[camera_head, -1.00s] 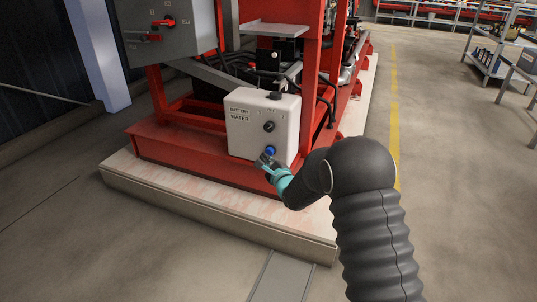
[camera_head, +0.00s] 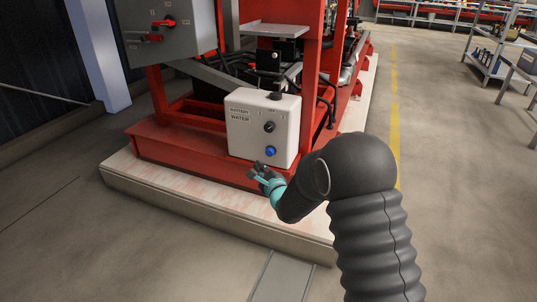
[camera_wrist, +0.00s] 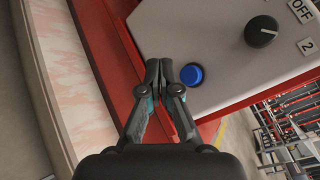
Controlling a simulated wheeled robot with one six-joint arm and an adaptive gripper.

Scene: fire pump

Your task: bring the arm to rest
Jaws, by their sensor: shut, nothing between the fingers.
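My gripper (camera_head: 258,170) is shut and empty. It is in front of the lower part of the white battery and water box (camera_head: 262,105), just below and apart from its blue button (camera_head: 271,151). In the wrist view the shut fingertips (camera_wrist: 165,66) appear just left of the blue button (camera_wrist: 191,75). A black knob (camera_wrist: 261,31) shows on the box there, beside the marks "OFF" and "2". My arm reaches in from the lower right, with the wrist bent toward the box.
The box sits on a red pump frame (camera_head: 180,145) on a pale concrete plinth (camera_head: 190,194). A grey cabinet (camera_head: 165,27) with red handles is at the upper left. The floor (camera_head: 440,170) to the right is clear up to the metal shelving (camera_head: 495,52).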

